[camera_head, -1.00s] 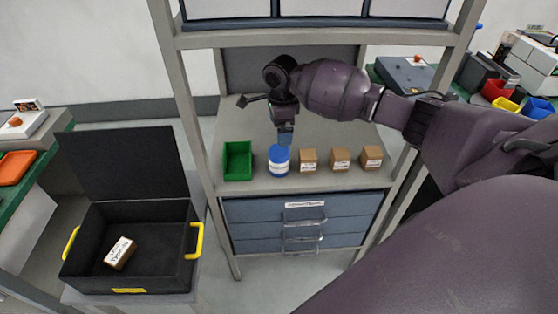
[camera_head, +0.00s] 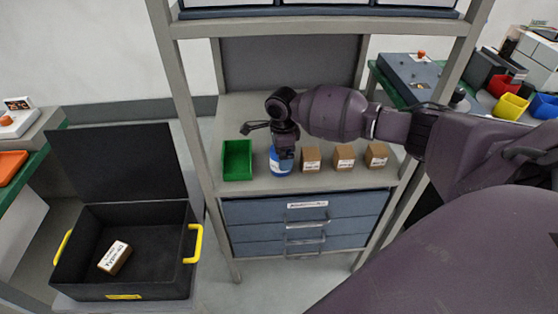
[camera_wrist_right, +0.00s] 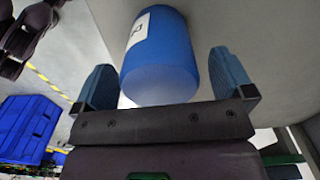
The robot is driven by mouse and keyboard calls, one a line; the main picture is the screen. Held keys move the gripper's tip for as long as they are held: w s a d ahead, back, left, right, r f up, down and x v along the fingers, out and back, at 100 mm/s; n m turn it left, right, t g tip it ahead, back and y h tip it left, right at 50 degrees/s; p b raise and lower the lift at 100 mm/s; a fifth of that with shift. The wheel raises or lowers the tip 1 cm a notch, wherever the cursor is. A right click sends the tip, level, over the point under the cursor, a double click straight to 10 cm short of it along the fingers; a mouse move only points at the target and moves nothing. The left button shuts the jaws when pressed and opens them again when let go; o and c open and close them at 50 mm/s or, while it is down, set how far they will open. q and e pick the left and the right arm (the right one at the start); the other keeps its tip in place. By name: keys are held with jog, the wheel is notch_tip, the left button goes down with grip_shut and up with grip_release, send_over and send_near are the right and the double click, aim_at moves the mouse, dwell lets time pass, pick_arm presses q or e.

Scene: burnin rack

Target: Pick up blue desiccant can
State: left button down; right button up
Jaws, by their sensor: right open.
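The blue desiccant can (camera_head: 279,164) stands on the rack shelf, between the green bin and a row of small brown boxes; my right gripper covers part of it in the head view. My right gripper (camera_head: 283,155) is at the can, coming in from the right and above. In the right wrist view the blue can (camera_wrist_right: 160,57), with a white label, lies between the two spread fingers of the right gripper (camera_wrist_right: 165,85). Gaps show between the can and both fingers. My left gripper is not in view.
The green bin (camera_head: 237,160) stands close left of the can. Several brown boxes, the nearest (camera_head: 311,159), stand to its right. Rack posts flank the shelf, with drawers (camera_head: 305,225) below. An open black case (camera_head: 160,251) holding a white-labelled box (camera_head: 114,257) sits lower left.

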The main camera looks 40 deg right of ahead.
jog(key=shift+f, duration=0.5)
jog(key=shift+r, duration=0.1)
jog(key=c, duration=1.1)
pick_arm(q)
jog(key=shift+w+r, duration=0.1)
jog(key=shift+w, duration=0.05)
